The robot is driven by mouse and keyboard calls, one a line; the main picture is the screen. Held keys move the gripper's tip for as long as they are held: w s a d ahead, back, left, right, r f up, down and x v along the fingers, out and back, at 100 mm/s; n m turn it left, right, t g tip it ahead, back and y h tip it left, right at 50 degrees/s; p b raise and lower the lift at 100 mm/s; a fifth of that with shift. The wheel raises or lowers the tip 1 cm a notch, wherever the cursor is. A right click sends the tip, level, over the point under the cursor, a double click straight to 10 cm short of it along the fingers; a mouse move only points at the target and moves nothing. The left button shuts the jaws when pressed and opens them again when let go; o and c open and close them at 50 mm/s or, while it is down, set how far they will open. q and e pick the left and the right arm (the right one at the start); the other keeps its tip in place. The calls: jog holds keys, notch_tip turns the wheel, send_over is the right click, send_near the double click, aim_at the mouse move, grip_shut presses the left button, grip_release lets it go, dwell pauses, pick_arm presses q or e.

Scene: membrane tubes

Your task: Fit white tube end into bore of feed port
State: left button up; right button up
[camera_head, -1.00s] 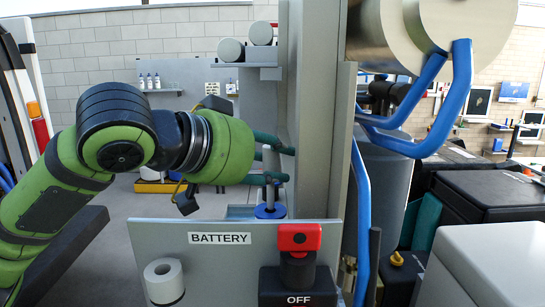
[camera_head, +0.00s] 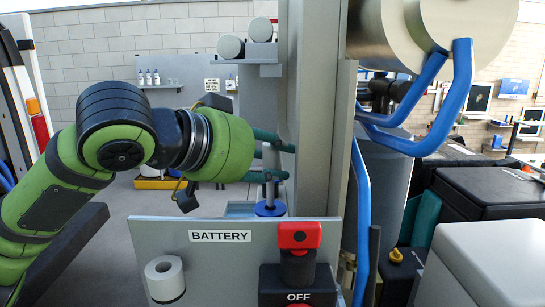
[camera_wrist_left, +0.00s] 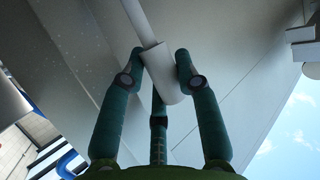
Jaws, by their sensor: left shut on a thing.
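My left gripper (camera_head: 278,160) has teal fingers and is at mid-height, beside the grey upright post. In the left wrist view its fingers (camera_wrist_left: 160,75) are shut around a pale grey-white cylinder (camera_wrist_left: 167,84). A thinner pale rod (camera_wrist_left: 136,18) runs from that cylinder toward the top of the picture. In the head view a grey stem on a blue round flange (camera_head: 269,209) stands just below the fingers. I cannot tell whether this is the feed port, and no bore shows there. My right gripper is not in view.
A grey panel marked BATTERY (camera_head: 200,262) with a red switch (camera_head: 299,237) and a white ring-shaped cylinder (camera_head: 165,278) stands in front. The grey post (camera_head: 320,120) is close on the right. Blue hoses (camera_head: 460,80) hang from large metal cylinders beyond it.

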aim_at(272, 182)
pick_arm(q)
jog(key=shift+p, duration=0.35)
dwell(0.7)
jog(key=shift+f+b, duration=1.35)
jog(key=shift+f, duration=0.6)
jog(key=o, duration=0.9)
jog(key=shift+r, duration=0.1)
notch_tip(272, 182, up, 10)
jog(key=shift+r, duration=0.1)
